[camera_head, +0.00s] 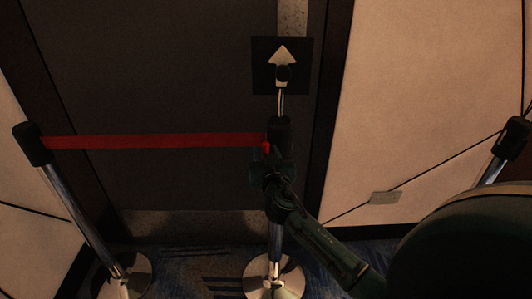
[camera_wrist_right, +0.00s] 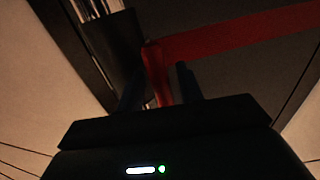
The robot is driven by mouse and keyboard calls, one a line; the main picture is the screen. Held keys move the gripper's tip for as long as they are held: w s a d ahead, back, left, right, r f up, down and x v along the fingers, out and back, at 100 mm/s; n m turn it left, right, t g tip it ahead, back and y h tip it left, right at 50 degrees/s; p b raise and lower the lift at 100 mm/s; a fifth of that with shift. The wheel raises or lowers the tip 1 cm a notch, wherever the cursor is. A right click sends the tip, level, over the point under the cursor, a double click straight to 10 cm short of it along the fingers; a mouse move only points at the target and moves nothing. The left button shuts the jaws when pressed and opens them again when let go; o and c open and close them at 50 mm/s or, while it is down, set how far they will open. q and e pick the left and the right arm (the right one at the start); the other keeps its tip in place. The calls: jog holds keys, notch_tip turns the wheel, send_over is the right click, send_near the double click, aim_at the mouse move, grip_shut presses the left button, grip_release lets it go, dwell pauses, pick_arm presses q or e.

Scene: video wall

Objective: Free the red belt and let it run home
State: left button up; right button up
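The red belt (camera_head: 155,141) runs taut from the left post (camera_head: 75,212) to the head of the middle post (camera_head: 279,132). My right gripper (camera_head: 268,160) is at the middle post's head, at the belt's right end. In the right wrist view, the belt (camera_wrist_right: 240,34) ends in a red end piece (camera_wrist_right: 156,72) between my two fingers (camera_wrist_right: 160,90). The fingers stand apart, with a narrow dark gap beside the end piece; firm contact does not show. How the end piece sits in the post head is hidden. My left gripper is out of view.
A black sign with a white arrow (camera_head: 283,55) stands above the middle post. Another post (camera_head: 510,140) stands at the right, partly behind my arm. Round bases (camera_head: 128,279) rest on blue carpet. A dark panel and pale walls lie behind.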

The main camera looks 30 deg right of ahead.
jog(key=shift+c, duration=0.3)
grip_shut()
dwell(0.3)
